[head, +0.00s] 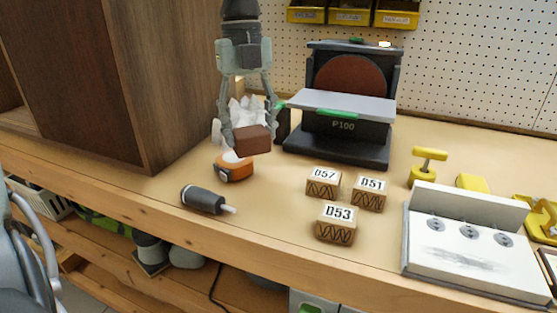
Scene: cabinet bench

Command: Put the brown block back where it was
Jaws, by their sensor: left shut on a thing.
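The brown block (252,141) is a plain reddish-brown brick shape. My left gripper (250,132) comes down from the top of the head view and is shut on it. The block appears held above the bench, in front of a white crumpled thing and just behind an orange and black round item. Three light wooden blocks with labels stand on the bench to the right: D57 (323,183), D51 (369,194) and D53 (336,224). My right gripper does not show.
A dark wooden cabinet (150,80) stands at left. A disc sander marked P100 (345,110) stands at the back. The orange item (234,168) and a black-handled tool (207,199) lie in front. A white panel (475,240) and yellow clamp (428,166) are at right.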

